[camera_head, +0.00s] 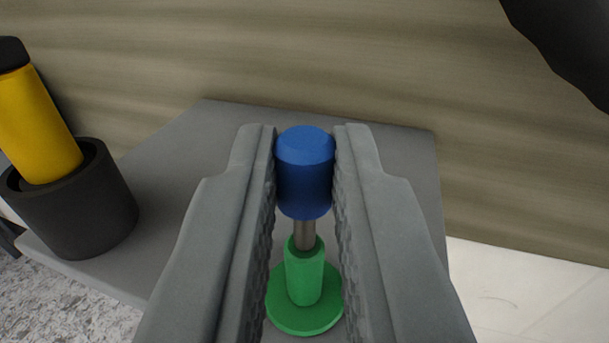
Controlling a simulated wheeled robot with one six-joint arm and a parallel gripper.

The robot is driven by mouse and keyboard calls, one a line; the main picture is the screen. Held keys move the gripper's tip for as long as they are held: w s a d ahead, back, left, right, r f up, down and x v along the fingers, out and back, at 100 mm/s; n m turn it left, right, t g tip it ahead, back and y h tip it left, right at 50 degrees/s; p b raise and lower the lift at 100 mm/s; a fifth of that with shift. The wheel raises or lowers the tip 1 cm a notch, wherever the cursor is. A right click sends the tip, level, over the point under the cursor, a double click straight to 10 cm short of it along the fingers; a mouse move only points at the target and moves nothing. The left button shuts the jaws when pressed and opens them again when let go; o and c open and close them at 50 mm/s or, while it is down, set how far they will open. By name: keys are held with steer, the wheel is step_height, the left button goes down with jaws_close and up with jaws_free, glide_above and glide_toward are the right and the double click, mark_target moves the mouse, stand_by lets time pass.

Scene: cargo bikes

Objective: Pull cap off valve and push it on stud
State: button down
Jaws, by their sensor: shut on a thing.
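A blue cap (304,180) is between the fingertips of my gripper (305,150), which is shut on its sides. A thin metal pin (305,234) shows directly below the cap and rises from a green holder (304,277) with a round flange. The cap is in line with the pin and looks to be on its top end, but how far it covers the pin is hidden. I cannot tell whether this pin is the valve or the stud. No second such pin is in view.
The green holder stands on a grey plate (400,165). A dark cup (85,215) with a yellow, black-topped cylinder (38,125) stands at the left. A wood-grained wall (300,60) is behind. A dark shape (570,35) is at the top right.

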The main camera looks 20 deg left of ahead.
steer(key=c, duration=1)
jaws_free()
steer(key=v, duration=1)
stand_by(0.4)
stand_by(0.4)
